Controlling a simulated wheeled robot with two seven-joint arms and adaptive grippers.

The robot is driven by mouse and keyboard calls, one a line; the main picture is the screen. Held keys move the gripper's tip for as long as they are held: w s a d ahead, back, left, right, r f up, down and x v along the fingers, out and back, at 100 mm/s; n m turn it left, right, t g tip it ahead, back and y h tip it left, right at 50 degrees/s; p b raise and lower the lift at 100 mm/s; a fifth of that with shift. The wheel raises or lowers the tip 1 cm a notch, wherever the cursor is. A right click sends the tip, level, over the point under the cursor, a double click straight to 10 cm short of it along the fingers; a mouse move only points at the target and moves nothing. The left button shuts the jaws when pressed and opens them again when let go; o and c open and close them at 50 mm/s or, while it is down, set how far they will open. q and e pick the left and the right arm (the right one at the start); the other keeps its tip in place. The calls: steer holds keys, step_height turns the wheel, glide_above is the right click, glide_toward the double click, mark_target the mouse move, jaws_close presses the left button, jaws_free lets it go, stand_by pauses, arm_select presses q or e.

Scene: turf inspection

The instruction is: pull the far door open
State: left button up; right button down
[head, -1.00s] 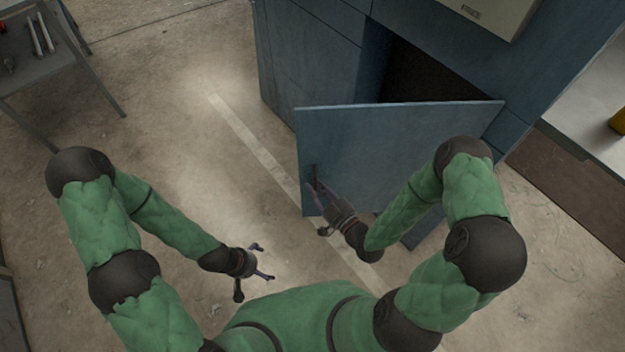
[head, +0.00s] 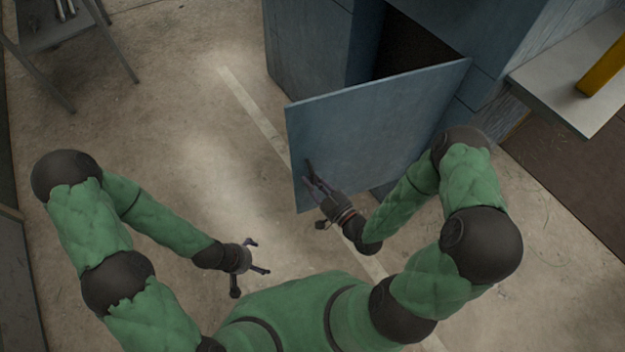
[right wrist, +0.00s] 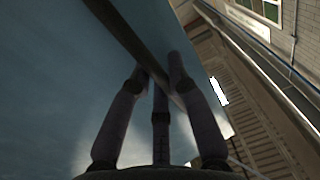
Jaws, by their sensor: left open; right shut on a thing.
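The blue-grey door (head: 375,125) stands partly open from the cabinet (head: 320,45), with a dark opening behind its top edge. My right gripper (head: 313,178) is shut on the dark bar handle (head: 309,166) near the door's free left edge. In the right wrist view, the fingers (right wrist: 160,85) close around the handle bar (right wrist: 125,35), with the door panel (right wrist: 50,90) behind it. My left gripper (head: 252,256) is open and empty over the floor, left of the door and apart from it.
A grey table (head: 55,35) with tools stands at the upper left. A light shelf or bench (head: 560,90) with a yellow object (head: 602,68) is at the right. The concrete floor (head: 175,130) between table and door is clear.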

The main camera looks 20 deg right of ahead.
steer(key=c, duration=1.2)
jaws_free()
steer(key=shift+v, duration=6)
steer(key=shift+a, duration=0.1)
